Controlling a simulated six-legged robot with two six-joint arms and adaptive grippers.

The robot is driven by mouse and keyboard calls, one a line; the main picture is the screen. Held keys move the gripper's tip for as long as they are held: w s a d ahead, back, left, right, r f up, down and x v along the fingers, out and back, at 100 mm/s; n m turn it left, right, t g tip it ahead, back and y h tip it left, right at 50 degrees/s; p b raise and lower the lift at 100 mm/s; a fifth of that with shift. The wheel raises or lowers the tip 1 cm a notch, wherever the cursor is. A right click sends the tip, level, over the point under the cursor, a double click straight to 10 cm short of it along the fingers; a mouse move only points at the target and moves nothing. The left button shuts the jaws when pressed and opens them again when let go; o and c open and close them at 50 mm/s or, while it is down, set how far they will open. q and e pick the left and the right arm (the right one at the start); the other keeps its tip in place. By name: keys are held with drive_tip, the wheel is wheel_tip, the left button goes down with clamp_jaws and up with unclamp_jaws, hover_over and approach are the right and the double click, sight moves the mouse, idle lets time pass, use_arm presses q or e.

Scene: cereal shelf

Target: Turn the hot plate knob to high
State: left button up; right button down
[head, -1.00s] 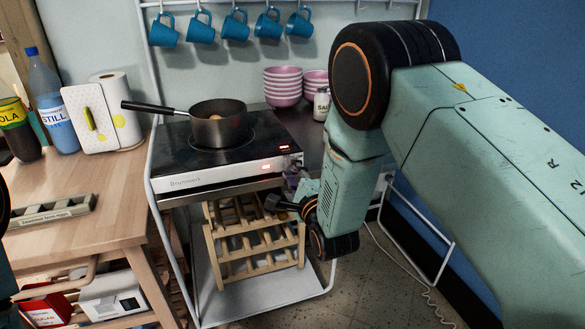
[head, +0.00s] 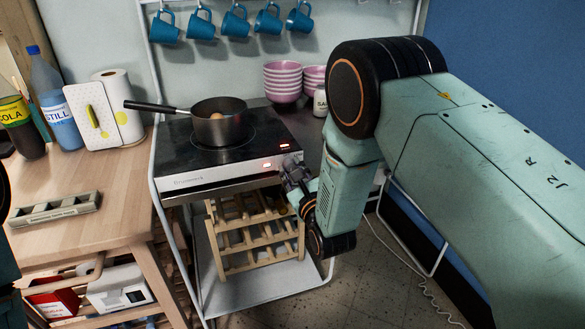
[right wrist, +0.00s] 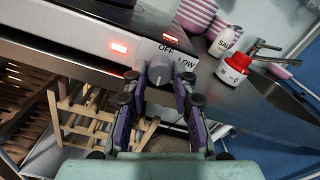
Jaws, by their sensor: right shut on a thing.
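The hot plate (head: 195,178) is a black-topped unit with a silver front on a white-framed rack. My right gripper (right wrist: 158,84) is shut on the knob, one finger on each side. In the head view this gripper (head: 291,169) is at the hot plate's front right corner and mostly hides the knob. The knob's exact pointer direction is unclear. My left gripper is not in view.
A dark pan (head: 219,128) with something orange-brown in it sits on the hot plate, handle to the left. Pink bowls (head: 283,84) and a salt shaker (head: 320,103) stand behind. A wooden rack (head: 258,262) is below. Blue mugs (head: 235,24) hang above.

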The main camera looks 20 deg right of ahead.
drive_tip(key=shift+f+m, duration=0.1)
drive_tip(key=shift+m, duration=0.6)
drive_tip(key=c, duration=1.1)
unclamp_jaws()
drive_tip(key=shift+s, duration=0.1)
drive_tip(key=s, duration=1.2)
drive_tip(key=shift+d, duration=0.2)
